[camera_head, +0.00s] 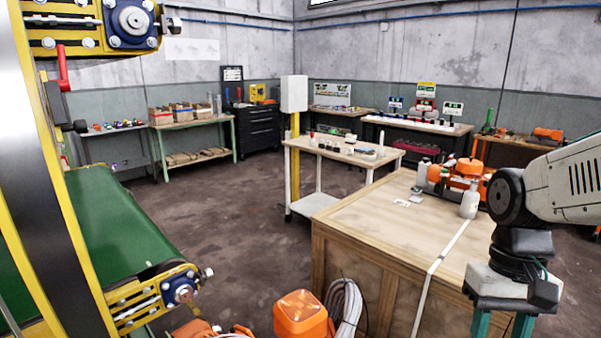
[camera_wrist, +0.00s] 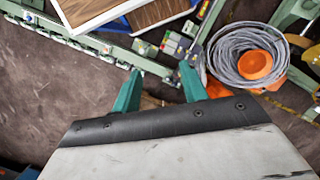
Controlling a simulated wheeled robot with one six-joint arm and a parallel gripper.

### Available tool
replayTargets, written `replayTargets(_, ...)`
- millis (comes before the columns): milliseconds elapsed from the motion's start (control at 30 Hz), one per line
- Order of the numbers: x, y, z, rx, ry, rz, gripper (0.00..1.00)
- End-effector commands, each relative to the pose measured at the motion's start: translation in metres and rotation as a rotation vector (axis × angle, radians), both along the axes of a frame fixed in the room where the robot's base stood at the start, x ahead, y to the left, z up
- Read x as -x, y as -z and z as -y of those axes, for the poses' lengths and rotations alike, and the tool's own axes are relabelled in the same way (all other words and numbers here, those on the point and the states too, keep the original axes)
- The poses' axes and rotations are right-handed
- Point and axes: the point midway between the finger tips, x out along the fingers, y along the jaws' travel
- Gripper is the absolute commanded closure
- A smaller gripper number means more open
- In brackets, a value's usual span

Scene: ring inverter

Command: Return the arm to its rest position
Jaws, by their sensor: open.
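My arm (camera_head: 565,185) comes in from the right edge of the head view and is bent downward at the wrist. My gripper (camera_head: 500,322) points down at the lower right, in front of the wooden crate's right side, and the frame's bottom edge cuts off its fingers. In the wrist view my gripper (camera_wrist: 160,82) shows two teal fingers spread apart, with nothing between them. Brown floor and parts of equipment lie beyond the fingers.
A wooden crate (camera_head: 370,225) carries bottles and an orange device (camera_head: 465,180). A green conveyor (camera_head: 115,225) stands at left. A grey cable coil (camera_wrist: 245,55) with an orange part lies on the wrist view's right. Open floor (camera_head: 240,220) lies between conveyor and crate.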

Motion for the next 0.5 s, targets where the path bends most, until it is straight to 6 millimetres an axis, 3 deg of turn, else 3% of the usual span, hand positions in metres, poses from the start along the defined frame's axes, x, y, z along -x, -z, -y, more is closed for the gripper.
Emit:
replayTargets(233, 0.040, -0.027, -0.007, 0.057, -0.079, 0.171, 0.57)
replayTargets(500, 0.057, -0.053, -0.017, 0.066, -0.121, 0.330, 0.57)
